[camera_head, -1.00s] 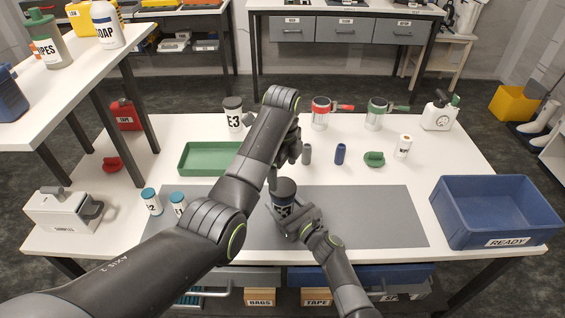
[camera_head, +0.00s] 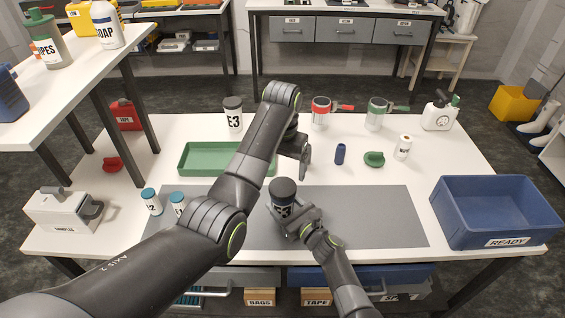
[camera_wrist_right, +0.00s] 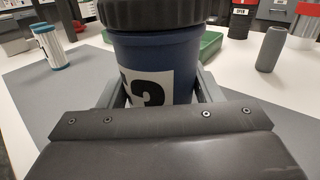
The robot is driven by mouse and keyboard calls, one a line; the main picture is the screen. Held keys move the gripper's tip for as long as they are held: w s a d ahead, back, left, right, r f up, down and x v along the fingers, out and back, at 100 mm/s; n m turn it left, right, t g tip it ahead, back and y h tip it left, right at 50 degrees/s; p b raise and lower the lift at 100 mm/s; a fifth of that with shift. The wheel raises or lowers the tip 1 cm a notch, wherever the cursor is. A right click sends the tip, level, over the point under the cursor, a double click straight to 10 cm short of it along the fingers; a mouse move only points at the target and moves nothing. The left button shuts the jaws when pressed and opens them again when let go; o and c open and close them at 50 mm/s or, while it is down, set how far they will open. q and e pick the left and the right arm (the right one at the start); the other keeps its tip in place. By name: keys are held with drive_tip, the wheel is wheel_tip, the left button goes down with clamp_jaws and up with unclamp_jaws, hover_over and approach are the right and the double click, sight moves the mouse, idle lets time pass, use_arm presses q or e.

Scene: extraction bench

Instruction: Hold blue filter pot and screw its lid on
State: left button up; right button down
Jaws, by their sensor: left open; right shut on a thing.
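The blue filter pot (camera_head: 281,208) stands on the grey mat, with a black-and-white label on its side. Its dark lid (camera_head: 283,187) sits on top and looks level. In the right wrist view the blue pot (camera_wrist_right: 185,55) fills the middle, with the ribbed black lid (camera_wrist_right: 165,12) over its rim; how tightly it is screwed cannot be told. My right gripper (camera_head: 298,222) is shut around the pot's body from the front right. My left gripper (camera_head: 298,160) is open and empty, behind the lid and apart from it.
A green tray (camera_head: 188,160) lies behind the mat on the left, partly hidden by my left arm. A dark blue cylinder (camera_head: 340,154) and a green piece (camera_head: 374,159) stand at the back right. The blue READY crate (camera_head: 490,228) is at the right. The mat's right part is clear.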

sight(283, 186)
use_arm(q)
drive_tip(key=n, duration=0.6)
drive_tip(key=shift+r, duration=0.2)
drive_tip(key=n, duration=0.4)
drive_tip(key=shift+r+n, duration=0.15)
drive_tip(key=shift+n, duration=0.25)
drive_tip(key=n, duration=0.3)
drive_tip(key=shift+s, duration=0.1)
drive_tip(key=shift+f, duration=3.95)
drive_tip(key=shift+c, duration=0.3)
